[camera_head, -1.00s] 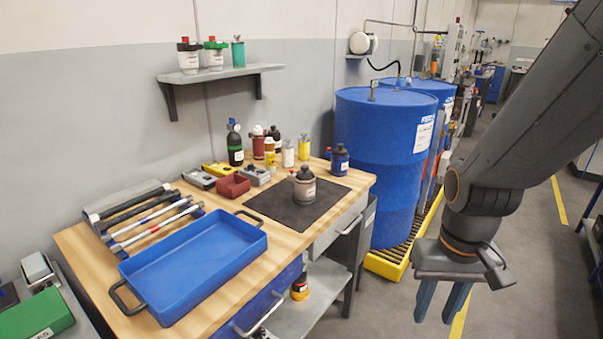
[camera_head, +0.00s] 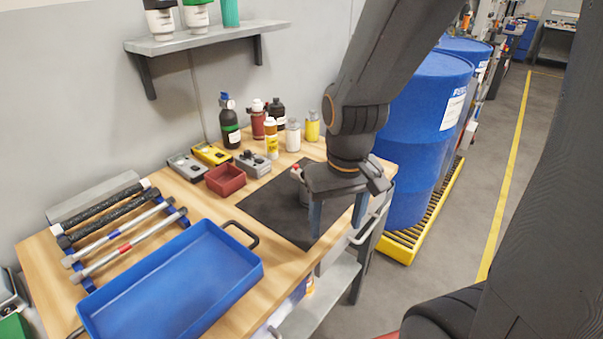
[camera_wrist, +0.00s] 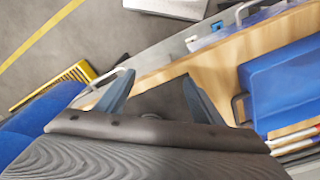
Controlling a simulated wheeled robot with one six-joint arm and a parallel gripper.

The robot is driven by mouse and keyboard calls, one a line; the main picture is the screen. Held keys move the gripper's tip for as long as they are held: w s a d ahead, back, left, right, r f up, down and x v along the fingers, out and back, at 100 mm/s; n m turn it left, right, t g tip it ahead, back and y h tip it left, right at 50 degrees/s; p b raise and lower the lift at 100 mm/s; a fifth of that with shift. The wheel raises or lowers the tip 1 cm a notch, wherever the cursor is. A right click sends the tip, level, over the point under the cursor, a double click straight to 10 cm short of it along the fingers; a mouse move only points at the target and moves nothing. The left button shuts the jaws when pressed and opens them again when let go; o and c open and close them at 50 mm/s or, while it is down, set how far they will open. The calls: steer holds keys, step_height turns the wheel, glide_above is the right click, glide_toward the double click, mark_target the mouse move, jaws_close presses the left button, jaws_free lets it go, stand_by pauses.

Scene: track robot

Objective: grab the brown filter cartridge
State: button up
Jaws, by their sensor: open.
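A canister (camera_head: 303,192) stands on the dark mat (camera_head: 262,205), mostly hidden behind my gripper; only a strip of its left side shows. I cannot tell its colour well or whether it is the brown filter cartridge. My gripper (camera_head: 336,222) is open, with its two blue fingers pointing down over the right part of the mat, in front of the canister. In the wrist view my gripper (camera_wrist: 156,88) has its fingers apart with dark mat between them. Nothing is clearly held there.
A blue tray (camera_head: 255,270) fills the front of the bench. Several bottles, a red bin (camera_head: 226,180) and small meters stand behind the mat. A shelf (camera_head: 205,38) with canisters is on the wall. Blue drums on a yellow pallet (camera_head: 402,247) stand to the right.

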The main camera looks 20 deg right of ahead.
steer(key=w+r+n+t+p, duration=0.1)
steer(key=w+r+n+p, duration=0.25)
steer(key=r+p, duration=0.4)
steer(key=w+r+n, duration=0.1)
steer(key=w+n, duration=0.2)
steer(key=w, duration=0.1)
steer(key=w+r+n+g+b, duration=0.1)
steer(key=w+n, duration=0.3)
steer(key=w+r+n+g+b, duration=0.1)
steer(key=w+r+n, duration=0.1)
steer(key=w+n, duration=0.2)
steer(key=shift+w+a+n, duration=0.1)
steer(key=shift+w+n, duration=0.15)
steer(key=shift+f, duration=0.45)
steer(key=shift+w+f+p, duration=0.15)
steer(key=shift+f+p, duration=1.3)
steer(key=shift+f, duration=1.9)
steer(key=shift+c, duration=0.5)
jaws_close()
steer(key=shift+r, duration=0.1)
